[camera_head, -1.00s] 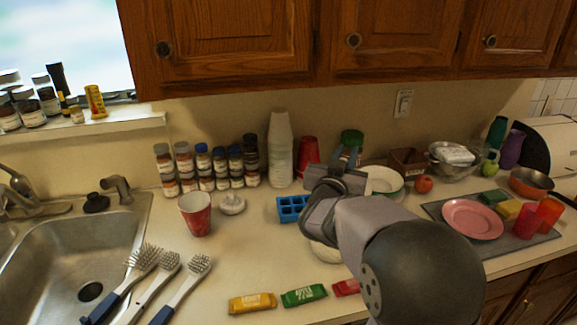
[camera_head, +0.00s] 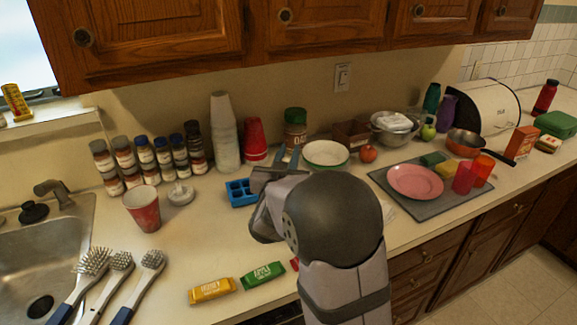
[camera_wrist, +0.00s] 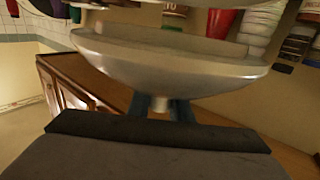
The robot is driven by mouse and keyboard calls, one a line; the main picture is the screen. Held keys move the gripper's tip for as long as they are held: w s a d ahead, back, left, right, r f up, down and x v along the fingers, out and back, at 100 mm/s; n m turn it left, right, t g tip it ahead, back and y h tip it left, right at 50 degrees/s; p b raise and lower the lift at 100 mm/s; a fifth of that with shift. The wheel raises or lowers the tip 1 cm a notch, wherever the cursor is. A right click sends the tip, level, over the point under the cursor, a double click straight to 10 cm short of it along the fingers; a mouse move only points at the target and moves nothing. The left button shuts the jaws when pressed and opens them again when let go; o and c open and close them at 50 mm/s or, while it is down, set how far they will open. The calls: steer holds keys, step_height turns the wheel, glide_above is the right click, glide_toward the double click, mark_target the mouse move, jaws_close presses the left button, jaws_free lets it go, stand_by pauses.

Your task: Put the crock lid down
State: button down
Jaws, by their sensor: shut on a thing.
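The crock lid (camera_wrist: 165,70) is a wide, shallow, pale grey-beige round piece with a small knob, filling the upper middle of the wrist view. My gripper (camera_wrist: 160,105) is shut on its knob, with one bluish finger on each side. I cannot tell whether the lid touches a surface. No crock can be made out with certainty.
A blue compartment tray (camera_head: 241,193) and a green-rimmed white bowl (camera_head: 326,153) are close to the gripper. Stacked white cups (camera_head: 224,135), a red cup stack (camera_head: 255,140) and a green-topped jar (camera_head: 295,130) stand behind. Wrapped bars (camera_head: 262,275) lie in front. Bare counter (camera_head: 205,235) shows left.

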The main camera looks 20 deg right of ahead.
steer(key=shift+f, duration=1.75)
steer(key=shift+f, duration=0.1)
steer(key=shift+f, duration=0.25)
steer(key=c, duration=1.6)
jaws_free()
steer(key=shift+r, duration=0.1)
